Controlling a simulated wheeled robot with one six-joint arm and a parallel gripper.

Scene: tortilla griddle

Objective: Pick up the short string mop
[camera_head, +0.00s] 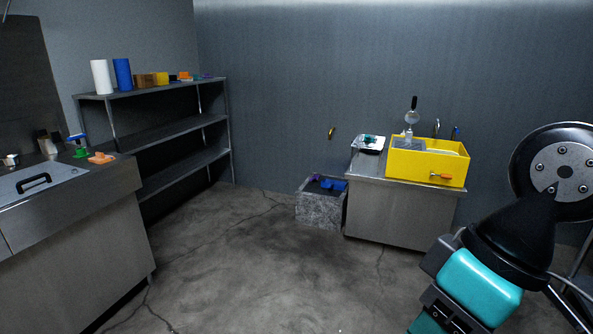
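I cannot pick out the short string mop for certain. A small upright thing with a dark tip and a pale round part (411,111) stands at the yellow basin (427,171) on the metal cabinet; it is too small to tell whether it is the mop. Part of my arm, with a teal block and black links, fills the lower right. No gripper fingers show.
A metal shelf unit (160,131) stands at the back left, with rolls and small boxes on top. A metal counter (95,220) is at the left. A grey stone bin (318,211) holding blue things stands beside the metal cabinet (394,211). The middle floor is clear.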

